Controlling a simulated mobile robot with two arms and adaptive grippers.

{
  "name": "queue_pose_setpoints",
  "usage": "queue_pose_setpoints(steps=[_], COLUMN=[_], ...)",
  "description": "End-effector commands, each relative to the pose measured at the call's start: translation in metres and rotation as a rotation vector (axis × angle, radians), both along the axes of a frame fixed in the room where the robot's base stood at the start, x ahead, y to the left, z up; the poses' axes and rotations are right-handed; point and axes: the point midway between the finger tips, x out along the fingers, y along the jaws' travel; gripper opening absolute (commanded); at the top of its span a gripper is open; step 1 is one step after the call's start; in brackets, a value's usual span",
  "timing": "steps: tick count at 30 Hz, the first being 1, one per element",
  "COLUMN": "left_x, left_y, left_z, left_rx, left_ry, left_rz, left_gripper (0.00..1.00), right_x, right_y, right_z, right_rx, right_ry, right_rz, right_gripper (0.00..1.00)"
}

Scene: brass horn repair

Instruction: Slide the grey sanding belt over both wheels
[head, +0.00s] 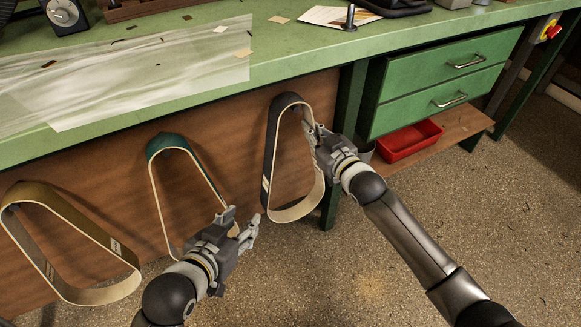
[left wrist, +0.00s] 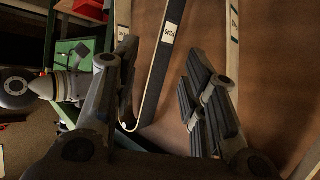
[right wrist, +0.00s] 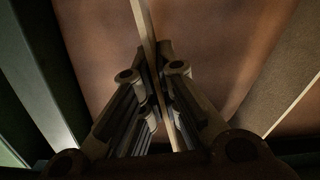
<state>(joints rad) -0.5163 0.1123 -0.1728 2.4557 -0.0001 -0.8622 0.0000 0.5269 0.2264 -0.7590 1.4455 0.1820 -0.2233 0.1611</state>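The grey sanding belt (head: 270,140) hangs as a long loop against the brown panel under the bench. My right gripper (head: 312,130) is at the upper part of its right-hand strand. In the right wrist view, the belt's edge (right wrist: 145,22) runs between the closed-in fingers (right wrist: 160,60). My left gripper (head: 243,222) is open and empty, to the left of the belt's lower end. In the left wrist view, the grey belt (left wrist: 158,75), with a white label, shows beyond the spread fingers (left wrist: 160,65). No wheels are in view.
A green belt (head: 155,190) and a tan belt (head: 75,235) hang further left on the panel (head: 100,165). The green bench (head: 300,50) overhangs them. Green drawers (head: 440,90) and a red bin (head: 410,140) are at the right. The floor in front is open.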

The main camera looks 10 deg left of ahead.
Motion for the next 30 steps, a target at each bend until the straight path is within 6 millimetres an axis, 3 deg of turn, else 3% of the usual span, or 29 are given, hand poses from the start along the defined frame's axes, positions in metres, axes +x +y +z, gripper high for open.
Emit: queue_pose_setpoints(steps=[30], left_x=[-0.023], left_y=[0.011], left_z=[-0.024], left_rx=[0.041], left_ry=[0.165], left_rz=[0.012], left_gripper=[0.40], right_x=[0.000], right_y=[0.000], right_z=[0.006], right_rx=[0.002], right_ry=[-0.001], right_rz=[0.000], right_gripper=[0.00])
